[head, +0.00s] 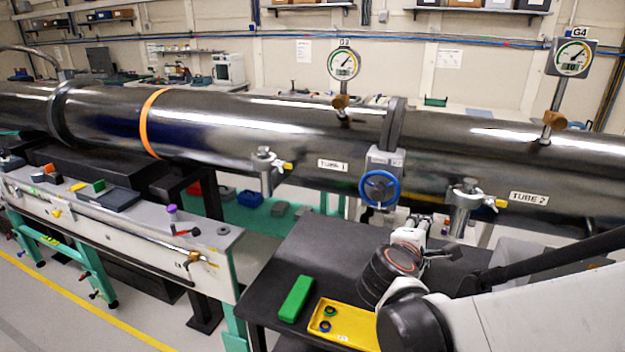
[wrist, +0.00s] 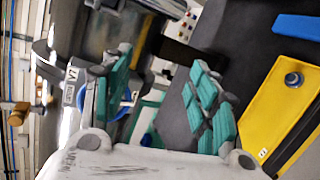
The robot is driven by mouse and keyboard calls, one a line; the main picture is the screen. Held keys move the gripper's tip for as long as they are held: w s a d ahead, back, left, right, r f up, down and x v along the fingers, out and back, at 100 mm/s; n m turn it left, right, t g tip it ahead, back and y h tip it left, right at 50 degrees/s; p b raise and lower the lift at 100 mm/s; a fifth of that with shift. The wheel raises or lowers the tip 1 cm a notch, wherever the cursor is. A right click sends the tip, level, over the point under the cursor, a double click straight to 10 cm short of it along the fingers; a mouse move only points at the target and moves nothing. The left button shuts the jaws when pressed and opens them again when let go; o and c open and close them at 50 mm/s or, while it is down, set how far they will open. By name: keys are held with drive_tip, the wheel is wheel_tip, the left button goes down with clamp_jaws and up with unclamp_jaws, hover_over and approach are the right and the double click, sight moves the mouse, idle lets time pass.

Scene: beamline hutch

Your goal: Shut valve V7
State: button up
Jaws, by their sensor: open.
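Valve V7 has a blue handwheel (head: 379,188) on a grey housing (head: 386,158), below the black flange between the tubes. In the wrist view its V7 label (wrist: 70,86) is readable at the left, and the wheel (wrist: 121,103) is mostly hidden behind one finger. My gripper (head: 427,222) is open in the head view, a little right of and below the wheel. In the wrist view its two teal-padded fingers (wrist: 158,65) stand wide apart with nothing held. One finger overlaps the wheel in the picture; I cannot tell whether they touch.
A dark table (head: 262,290) below carries a green block (head: 296,299) and a yellow tray (head: 335,333) with small rings. Gauges G3 (head: 343,65) and G4 (head: 572,57) stand above the tubes. Clamp-like fittings (head: 265,170) (head: 465,200) flank the valve.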

drive_tip(key=w+a+r+n+t, duration=0.1)
drive_tip(key=w+a+n, duration=0.1)
drive_tip(key=n+t+y, duration=0.1)
drive_tip(key=n+t, duration=0.3)
drive_tip(key=n, duration=0.2)
approach(377, 196)
drive_tip(key=x, duration=0.8)
drive_tip(key=shift+w+d+b, duration=0.2)
drive_tip(key=shift+w+b, duration=0.15)
drive_tip(key=shift+r, duration=0.1)
drive_tip(key=c, duration=1.1)
